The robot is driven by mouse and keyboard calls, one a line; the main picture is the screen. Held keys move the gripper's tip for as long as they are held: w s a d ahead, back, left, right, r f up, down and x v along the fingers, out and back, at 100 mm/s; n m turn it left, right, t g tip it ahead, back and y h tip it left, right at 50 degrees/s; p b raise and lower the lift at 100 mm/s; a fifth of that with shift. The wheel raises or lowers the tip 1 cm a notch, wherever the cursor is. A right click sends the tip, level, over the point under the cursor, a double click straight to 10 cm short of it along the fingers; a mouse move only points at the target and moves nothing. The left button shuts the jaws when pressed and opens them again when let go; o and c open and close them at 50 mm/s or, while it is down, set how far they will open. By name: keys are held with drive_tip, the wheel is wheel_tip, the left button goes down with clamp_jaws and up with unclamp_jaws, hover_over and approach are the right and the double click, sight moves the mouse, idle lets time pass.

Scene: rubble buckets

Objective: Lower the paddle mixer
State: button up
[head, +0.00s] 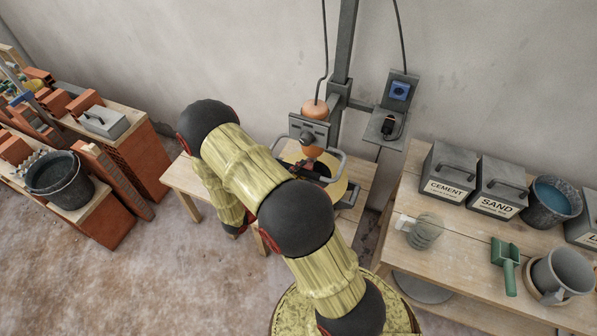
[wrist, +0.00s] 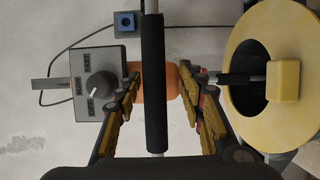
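The paddle mixer has an orange motor (head: 315,111) on an upright stand, and its grey control box (head: 309,131) faces me. The wrist view shows the box's dial (wrist: 102,86) with speed markings. A bar with a black grip (wrist: 156,110) runs across the middle of that view, in front of the orange motor body (wrist: 159,82). My gripper (wrist: 163,84) is open, with one finger on each side of the grip and visible gaps on both sides.
A workbench (head: 455,240) at the right holds cement (head: 447,184) and sand (head: 494,199) boxes, a water bucket (head: 552,202), a green scoop (head: 506,262) and a grey jug (head: 563,274). Brick stacks (head: 135,165) and a black bucket (head: 60,180) stand at the left. A socket box (head: 399,90) is on the stand's right.

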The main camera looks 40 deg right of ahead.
drive_tip(key=shift+a, duration=0.1)
drive_tip(key=a, duration=1.1)
drive_tip(key=shift+a, duration=0.4)
